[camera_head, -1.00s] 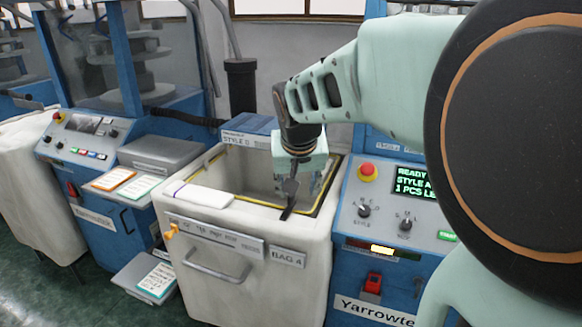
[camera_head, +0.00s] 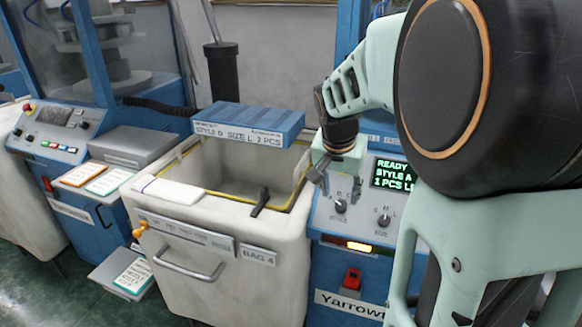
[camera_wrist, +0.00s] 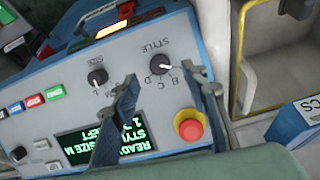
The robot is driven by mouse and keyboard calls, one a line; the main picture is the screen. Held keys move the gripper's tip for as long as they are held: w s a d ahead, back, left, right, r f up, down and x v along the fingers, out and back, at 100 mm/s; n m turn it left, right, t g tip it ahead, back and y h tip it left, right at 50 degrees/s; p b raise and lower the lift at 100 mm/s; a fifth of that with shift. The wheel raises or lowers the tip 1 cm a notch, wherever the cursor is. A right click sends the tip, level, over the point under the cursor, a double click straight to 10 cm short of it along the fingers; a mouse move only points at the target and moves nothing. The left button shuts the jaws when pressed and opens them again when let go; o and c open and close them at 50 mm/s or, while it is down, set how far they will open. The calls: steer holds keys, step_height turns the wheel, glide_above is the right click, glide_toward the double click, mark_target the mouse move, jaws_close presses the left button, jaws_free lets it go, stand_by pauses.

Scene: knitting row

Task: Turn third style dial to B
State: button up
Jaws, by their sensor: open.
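The STYLE dial (camera_head: 340,206) is a small dark knob with a pale pointer on the right machine's grey panel. In the wrist view, the STYLE dial (camera_wrist: 163,66) sits by letters including B, C and D, upside down. I cannot tell its setting from the pointer. The green display (camera_head: 392,175) reads READY, STYLE A. My gripper (camera_head: 318,180) is above the panel's left edge. In the wrist view, my gripper (camera_wrist: 168,84) is open and empty, its fingers either side of the STYLE dial in the picture. Contact is not visible.
The SIZE dial (camera_wrist: 97,76) and a red stop button (camera_wrist: 190,127) are close to the STYLE dial. A pale bin labelled BAG 4 (camera_head: 258,256) stands left of the panel. A blue box (camera_head: 248,122) is at its back, and a dark bar (camera_head: 261,202) is at its rim.

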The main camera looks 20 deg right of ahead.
mark_target(340, 206)
steer(key=x, duration=0.6)
steer(key=shift+d+f, duration=0.1)
steer(key=shift+c, duration=0.3)
jaws_close()
steer(key=shift+b, duration=0.35)
steer(key=m+b, duration=0.2)
steer(key=m, duration=0.2)
steer(key=shift+t+y, duration=0.4)
steer(key=shift+m+t+b, duration=0.4)
steer(key=shift+m+b, duration=0.3)
steer(key=shift+m, duration=0.8)
steer(key=shift+y, duration=0.3)
